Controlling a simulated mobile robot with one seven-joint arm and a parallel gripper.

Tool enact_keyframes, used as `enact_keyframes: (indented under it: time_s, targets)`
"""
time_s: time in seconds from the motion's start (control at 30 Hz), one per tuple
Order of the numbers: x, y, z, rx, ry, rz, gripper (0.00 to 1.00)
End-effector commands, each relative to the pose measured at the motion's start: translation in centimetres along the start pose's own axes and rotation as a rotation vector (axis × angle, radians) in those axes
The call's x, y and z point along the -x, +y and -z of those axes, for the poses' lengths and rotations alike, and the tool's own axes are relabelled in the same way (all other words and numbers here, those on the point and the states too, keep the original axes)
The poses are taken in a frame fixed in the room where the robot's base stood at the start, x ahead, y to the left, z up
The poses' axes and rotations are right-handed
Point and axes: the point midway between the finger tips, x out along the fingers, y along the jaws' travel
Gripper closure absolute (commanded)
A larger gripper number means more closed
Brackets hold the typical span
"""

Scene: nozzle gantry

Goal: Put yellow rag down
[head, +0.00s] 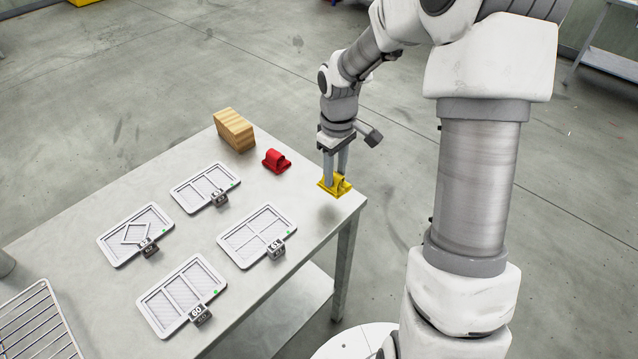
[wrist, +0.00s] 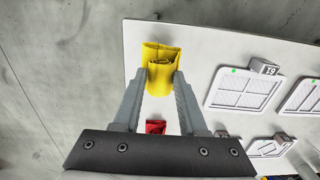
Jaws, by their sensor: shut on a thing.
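The yellow rag (head: 341,185) is a small rolled cloth with a flat base, near the right corner of the table (head: 310,200). My gripper (head: 336,172) points down and is shut on it. In the wrist view the yellow rag (wrist: 160,66) sits between the fingertips of my gripper (wrist: 160,82). A dark shadow lies on the tabletop a little in front of the rag, so it seems held above the table. The exact height is hard to tell.
A red rag (head: 277,160) and a wooden block (head: 235,130) stand along the far edge. Several white framed trays with number tags, such as this one (head: 228,258), lie across the table. A wire rack (head: 38,325) is at lower left. Bare tabletop surrounds the yellow rag.

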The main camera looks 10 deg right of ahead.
Motion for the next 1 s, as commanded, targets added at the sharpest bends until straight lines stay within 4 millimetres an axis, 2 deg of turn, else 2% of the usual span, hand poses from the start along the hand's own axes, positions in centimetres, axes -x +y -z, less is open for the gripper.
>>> enact_keyframes:
  time_s: [0.1, 0.27, 0.43, 0.63, 0.83, 0.87, 1.0]
  targets:
    - [-1.6, -0.4, 2.5, 0.004, -0.001, 0.002, 1.0]
    - [-2.5, -0.6, 4.2, 0.0, 0.0, 0.0, 1.0]
    - [-3.5, -0.7, 4.4, 0.0, -0.002, 0.001, 1.0]
    - [-6.0, -0.7, 4.4, 0.0, -0.001, 0.001, 1.0]
    - [-6.5, -0.7, 4.2, -0.001, -0.003, 0.002, 1.0]
    - [-6.6, -0.7, 4.2, -0.001, -0.004, 0.002, 0.55]
    - [-6.5, -0.7, 4.2, -0.001, -0.003, 0.002, 0.29]
